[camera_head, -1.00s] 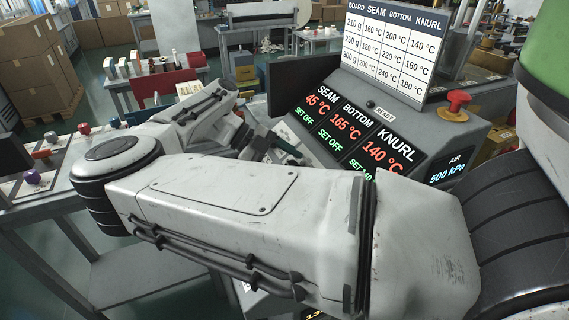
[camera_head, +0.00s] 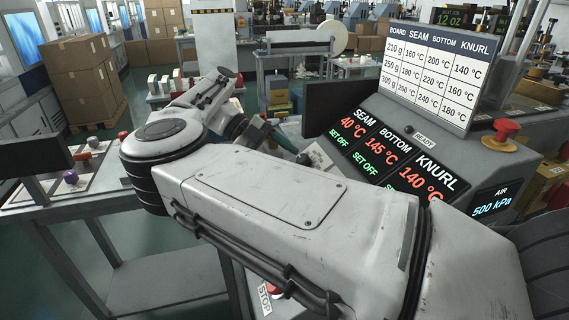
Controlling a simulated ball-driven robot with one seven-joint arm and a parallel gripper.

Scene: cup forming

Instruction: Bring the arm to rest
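My arm (camera_head: 290,205) crosses the picture from the lower right to its elbow (camera_head: 165,135) at the left. The forearm (camera_head: 205,100) then folds back up and to the right. The wrist end with my gripper (camera_head: 258,132) points down behind the upper arm, beside the console. It is small, dark and partly hidden, so I cannot make out its fingers or anything held. The console display (camera_head: 380,150) reads seam 40 °C, bottom 145 °C and knurl 140 °C, with "SET OFF" under seam and bottom. The knurl setting is hidden by my arm.
A settings chart (camera_head: 430,75) stands on the console, with a red mushroom button (camera_head: 503,130) beside it. An air display (camera_head: 497,201) reads 500 kPa. A grey bench (camera_head: 110,185) with coloured knobs is at the left. Cardboard boxes (camera_head: 75,70) stand behind. Floor shows at lower left.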

